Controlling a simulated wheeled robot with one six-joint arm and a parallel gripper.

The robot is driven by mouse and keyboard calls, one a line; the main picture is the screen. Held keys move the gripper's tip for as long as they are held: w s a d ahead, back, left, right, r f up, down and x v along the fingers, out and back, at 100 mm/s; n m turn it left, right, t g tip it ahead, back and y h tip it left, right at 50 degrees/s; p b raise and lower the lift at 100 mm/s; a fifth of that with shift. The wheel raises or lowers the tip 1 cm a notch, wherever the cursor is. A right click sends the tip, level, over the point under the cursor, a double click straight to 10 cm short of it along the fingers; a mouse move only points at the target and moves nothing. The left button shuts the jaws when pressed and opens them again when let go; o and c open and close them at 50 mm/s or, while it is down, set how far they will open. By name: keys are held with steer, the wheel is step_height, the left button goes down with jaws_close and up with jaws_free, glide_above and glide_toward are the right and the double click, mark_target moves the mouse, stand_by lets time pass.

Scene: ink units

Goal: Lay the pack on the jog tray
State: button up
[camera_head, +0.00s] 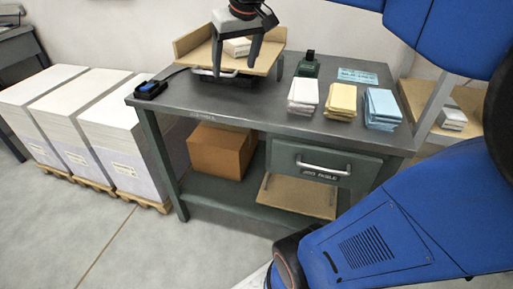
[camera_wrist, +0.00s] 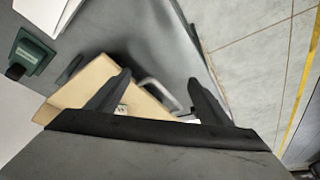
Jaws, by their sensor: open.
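The jog tray (camera_head: 267,58) is a tilted wooden tray with raised edges on a dark base, at the back left of the grey table. A small white pack (camera_head: 237,46) lies on it, partly hidden by my gripper. My gripper (camera_head: 234,71) is above the tray, fingers apart and pointing down, with nothing visibly clamped between them. In the wrist view the tray (camera_wrist: 88,82) shows behind the fingers, and a small piece of the pack (camera_wrist: 121,110) shows by the left finger. Whether the fingers touch the pack cannot be told.
White (camera_head: 302,95), yellow (camera_head: 341,99) and blue (camera_head: 381,107) paper stacks stand right of the tray, near a dark green device (camera_head: 308,66). A black and blue device (camera_head: 151,89) sits at the table's left corner. A cardboard box (camera_head: 219,150) is below. The front left tabletop is clear.

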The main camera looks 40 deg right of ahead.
steer(key=s+a+f, duration=0.3)
steer(key=s+f, duration=0.6)
steer(key=s+a+f, duration=0.3)
steer(key=s+f, duration=0.6)
steer(key=shift+s+f+n, duration=0.3)
steer(key=shift+s+n, duration=0.05)
steer(key=shift+n, duration=0.05)
